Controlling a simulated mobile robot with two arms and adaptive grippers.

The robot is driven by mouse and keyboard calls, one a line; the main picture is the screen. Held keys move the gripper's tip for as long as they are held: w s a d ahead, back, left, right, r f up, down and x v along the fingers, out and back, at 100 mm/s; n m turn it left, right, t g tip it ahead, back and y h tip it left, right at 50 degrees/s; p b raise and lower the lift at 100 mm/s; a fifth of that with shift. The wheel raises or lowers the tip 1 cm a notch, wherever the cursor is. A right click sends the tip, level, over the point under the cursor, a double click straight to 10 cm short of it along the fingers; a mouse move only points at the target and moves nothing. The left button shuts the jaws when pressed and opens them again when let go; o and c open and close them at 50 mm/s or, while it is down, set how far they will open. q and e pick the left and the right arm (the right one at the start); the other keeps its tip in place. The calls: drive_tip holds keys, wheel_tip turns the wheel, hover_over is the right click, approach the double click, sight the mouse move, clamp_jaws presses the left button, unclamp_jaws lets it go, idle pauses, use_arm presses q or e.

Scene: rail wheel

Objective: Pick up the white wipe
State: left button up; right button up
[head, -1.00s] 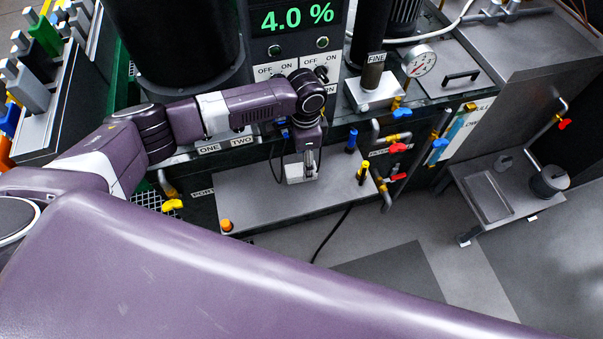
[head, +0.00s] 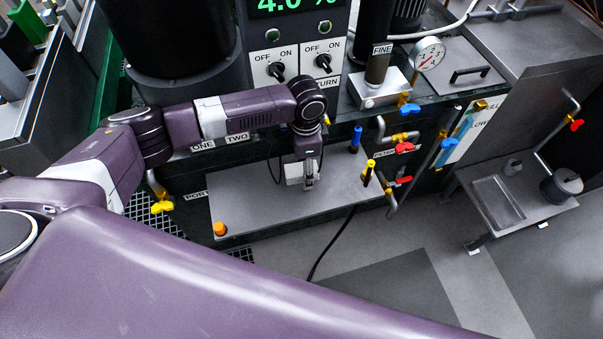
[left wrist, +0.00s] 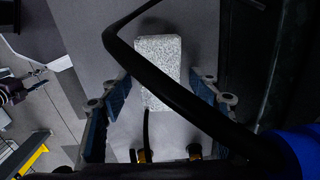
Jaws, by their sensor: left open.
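The white wipe (head: 293,172) lies on the grey shelf (head: 255,205) below the panel in the head view, partly hidden by my left gripper. In the left wrist view it is a speckled white block (left wrist: 160,68), crossed by a black cable. My left gripper (head: 309,184) points down right beside the wipe. In the left wrist view its two blue-padded fingers (left wrist: 160,90) are spread on either side of the wipe's near part, with gaps between. I cannot tell its exact height over the shelf.
A blue-capped post (head: 355,138) and a yellow-capped one (head: 368,172) stand right of the gripper. An orange knob (head: 219,229) sits at the shelf's front left. Valves with red handles (head: 404,148) are further right. The shelf's front middle is clear.

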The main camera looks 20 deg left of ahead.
use_arm(q)
drive_tip(key=c, duration=1.2)
wheel_tip(320, 180, up, 20)
drive_tip(key=shift+r, duration=0.1)
drive_tip(key=shift+c, duration=0.2)
